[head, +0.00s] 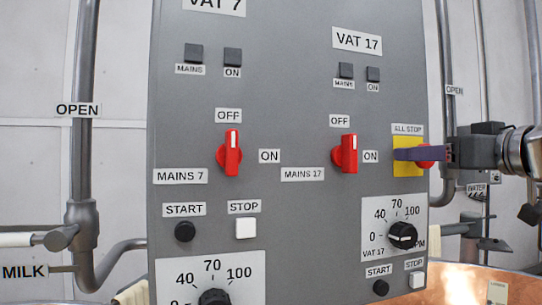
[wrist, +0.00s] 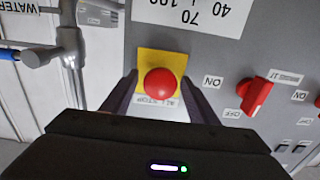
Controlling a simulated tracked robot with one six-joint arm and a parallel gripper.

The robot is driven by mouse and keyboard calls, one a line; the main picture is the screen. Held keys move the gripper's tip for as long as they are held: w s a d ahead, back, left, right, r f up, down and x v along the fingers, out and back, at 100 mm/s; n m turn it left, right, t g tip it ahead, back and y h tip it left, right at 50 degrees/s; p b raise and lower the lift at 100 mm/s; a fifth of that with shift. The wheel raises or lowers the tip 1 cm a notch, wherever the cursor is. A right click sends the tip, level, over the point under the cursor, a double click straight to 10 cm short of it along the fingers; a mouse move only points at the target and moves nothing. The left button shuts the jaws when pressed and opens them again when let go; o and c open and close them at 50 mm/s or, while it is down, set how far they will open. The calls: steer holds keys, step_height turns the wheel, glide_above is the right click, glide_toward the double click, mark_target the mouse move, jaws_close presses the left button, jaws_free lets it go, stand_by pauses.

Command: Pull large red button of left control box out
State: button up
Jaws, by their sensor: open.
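The large red button (wrist: 160,83) sits on a square yellow plate (wrist: 146,62) marked ALL STOP, on a grey control box (head: 290,100). In the head view the button (head: 425,153) is partly hidden behind my gripper. My gripper (head: 402,153) reaches in from the right, in front of the yellow plate (head: 408,171). In the wrist view, which is upside down, my gripper (wrist: 160,79) is open, one finger on each side of the button. Small gaps show between the fingers and the button. I cannot tell how deep the fingertips reach.
Two red rotary switches, MAINS 7 (head: 232,154) and MAINS 17 (head: 348,154), stick out left of the button. A black dial (head: 402,236) sits below it. Pipes (head: 84,130) stand on the left. A copper vat rim (head: 465,283) shows at lower right.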

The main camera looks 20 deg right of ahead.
jaws_close()
stand_by(0.7)
